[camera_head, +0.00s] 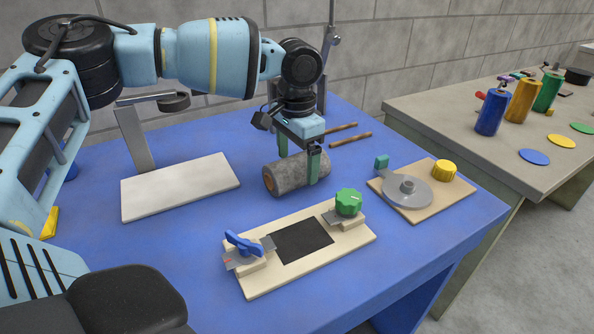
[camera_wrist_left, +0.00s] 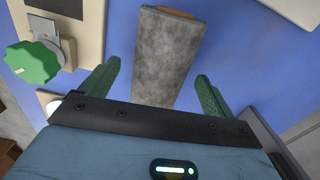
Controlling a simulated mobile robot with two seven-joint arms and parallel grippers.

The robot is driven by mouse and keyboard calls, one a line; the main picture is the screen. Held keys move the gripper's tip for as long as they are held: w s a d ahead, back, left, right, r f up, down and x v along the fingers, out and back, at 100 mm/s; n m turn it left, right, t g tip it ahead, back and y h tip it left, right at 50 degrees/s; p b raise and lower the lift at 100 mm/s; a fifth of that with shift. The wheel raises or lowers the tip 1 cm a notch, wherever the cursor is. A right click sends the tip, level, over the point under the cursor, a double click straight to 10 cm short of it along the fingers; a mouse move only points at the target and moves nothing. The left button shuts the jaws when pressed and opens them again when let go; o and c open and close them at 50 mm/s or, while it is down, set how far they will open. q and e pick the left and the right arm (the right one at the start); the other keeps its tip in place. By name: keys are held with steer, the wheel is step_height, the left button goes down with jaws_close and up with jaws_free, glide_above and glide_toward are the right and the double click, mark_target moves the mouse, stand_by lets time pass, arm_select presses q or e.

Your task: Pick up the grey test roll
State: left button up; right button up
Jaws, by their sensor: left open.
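The grey test roll (camera_head: 289,177) is a mottled grey cylinder with an orange-brown end, lying on its side on the blue table. My left gripper (camera_head: 298,160) is above the roll, pointing down, with its green fingers apart. One finger is on the near side of the roll and the other shows behind it. In the left wrist view the roll (camera_wrist_left: 168,55) lies between the open fingers of my left gripper (camera_wrist_left: 157,90), with a gap on each side. Whether a finger touches it I cannot tell. My right gripper is not in view.
A cream board with a dark pad (camera_head: 303,241), a blue clamp (camera_head: 243,245) and a green knob (camera_head: 348,202) lies in front. A board with a grey disc (camera_head: 404,191) is to the right. A white plate (camera_head: 180,187) is left. Two brown sticks (camera_head: 350,139) lie behind.

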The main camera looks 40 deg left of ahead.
mark_target(297, 157)
arm_select(q)
step_height(297, 157, down, 2)
steer(key=shift+f, duration=0.15)
steer(key=c, duration=1.2)
step_height(297, 157, up, 10)
steer(key=shift+r+p, duration=0.15)
steer(key=shift+p, duration=0.2)
